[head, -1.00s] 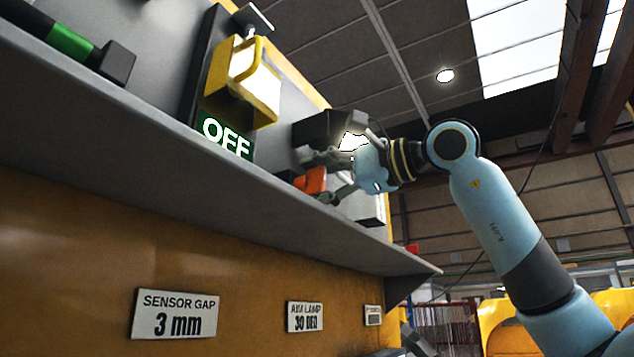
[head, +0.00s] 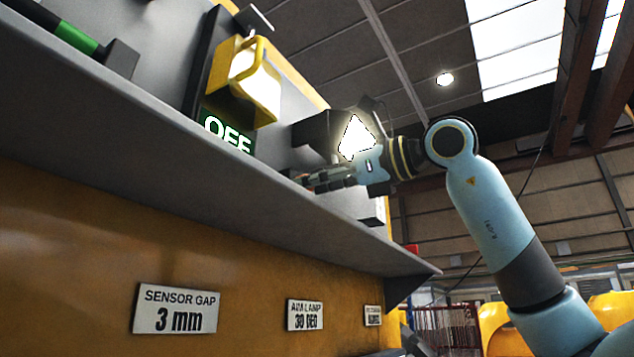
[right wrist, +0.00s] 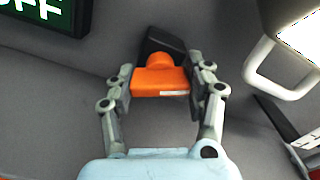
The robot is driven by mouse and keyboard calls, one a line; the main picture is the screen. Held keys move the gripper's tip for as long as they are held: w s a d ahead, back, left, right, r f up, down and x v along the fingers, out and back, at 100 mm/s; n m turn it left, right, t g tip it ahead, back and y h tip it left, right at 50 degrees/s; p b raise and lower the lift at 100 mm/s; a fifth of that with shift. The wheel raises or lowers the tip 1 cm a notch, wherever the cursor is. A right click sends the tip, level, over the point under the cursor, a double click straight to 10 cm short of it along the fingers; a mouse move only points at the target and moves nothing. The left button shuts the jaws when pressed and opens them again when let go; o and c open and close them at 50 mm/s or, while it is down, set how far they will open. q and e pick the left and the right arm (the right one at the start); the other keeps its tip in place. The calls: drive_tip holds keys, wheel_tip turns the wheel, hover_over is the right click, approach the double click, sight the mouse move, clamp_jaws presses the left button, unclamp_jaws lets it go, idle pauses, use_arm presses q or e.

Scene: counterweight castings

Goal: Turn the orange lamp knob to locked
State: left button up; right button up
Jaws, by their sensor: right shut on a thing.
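The orange knob (right wrist: 160,82) sits between the fingers of my right gripper (right wrist: 163,85) in the right wrist view. It has a white mark on its near edge and a dark block behind it. The right gripper is shut on the knob, a finger on each side. In the head view the right gripper (head: 318,180) reaches in from the right to the grey panel, and its fingers mostly hide the knob. A lit lamp (head: 356,138) glows just above the gripper. My left gripper is not in view.
A grey shelf (head: 200,178) runs below the gripper, above plates reading SENSOR GAP 3 mm (head: 175,309) and AIM LAMP 30 DEG (head: 305,315). A yellow-framed part (head: 250,85) and a green OFF sign (head: 228,130) are left of the gripper.

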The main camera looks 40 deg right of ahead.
drive_tip(key=m, duration=0.5)
drive_tip(key=shift+b, duration=0.3)
idle(0.4)
drive_tip(key=o, duration=1.2)
